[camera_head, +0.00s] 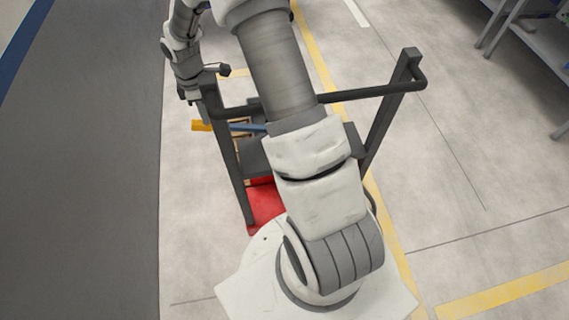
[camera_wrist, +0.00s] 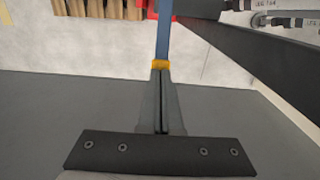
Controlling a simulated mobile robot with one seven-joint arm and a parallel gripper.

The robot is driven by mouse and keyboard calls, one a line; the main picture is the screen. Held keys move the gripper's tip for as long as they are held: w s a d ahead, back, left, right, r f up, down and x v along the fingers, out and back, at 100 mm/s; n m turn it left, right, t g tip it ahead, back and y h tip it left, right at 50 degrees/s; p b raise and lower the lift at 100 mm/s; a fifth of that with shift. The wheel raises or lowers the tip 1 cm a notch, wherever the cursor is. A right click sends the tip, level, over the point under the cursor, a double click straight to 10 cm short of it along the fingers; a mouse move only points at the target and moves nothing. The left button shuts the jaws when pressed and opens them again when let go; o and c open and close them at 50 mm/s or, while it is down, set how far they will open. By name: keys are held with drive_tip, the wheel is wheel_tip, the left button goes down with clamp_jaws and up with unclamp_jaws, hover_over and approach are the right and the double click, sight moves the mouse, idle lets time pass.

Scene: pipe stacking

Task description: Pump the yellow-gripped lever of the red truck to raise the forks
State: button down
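The lever is a blue bar (camera_head: 247,127) ending in a yellow grip (camera_head: 202,126), sticking out to the left of the red truck (camera_head: 264,203) in the head view. In the wrist view the blue bar (camera_wrist: 163,38) comes down from the top to the yellow grip (camera_wrist: 160,65), right at my fingertips. My gripper (camera_wrist: 160,75) has its two dark fingers close together, with only a thin line between them. The fingers hide part of the grip; whether they touch it cannot be told. The forks are not visible; my arm covers much of the truck.
The truck's dark handle frame (camera_head: 375,92) rises around my arm, and a dark bar (camera_wrist: 265,60) crosses the right of the wrist view. Brown wooden pieces (camera_wrist: 100,9) lie beyond the lever. Shelving (camera_head: 535,38) stands at upper right. Floor left of the truck is clear.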

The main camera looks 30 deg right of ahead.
wheel_tip(320, 180, down, 8)
drive_tip(key=b, duration=0.5)
wheel_tip(320, 180, up, 13)
drive_tip(key=p, duration=1)
drive_tip(key=shift+r, duration=0.2)
drive_tip(key=shift+f, duration=0.1)
wheel_tip(320, 180, down, 13)
drive_tip(key=b, duration=0.8)
wheel_tip(320, 180, up, 13)
drive_tip(key=p, duration=0.9)
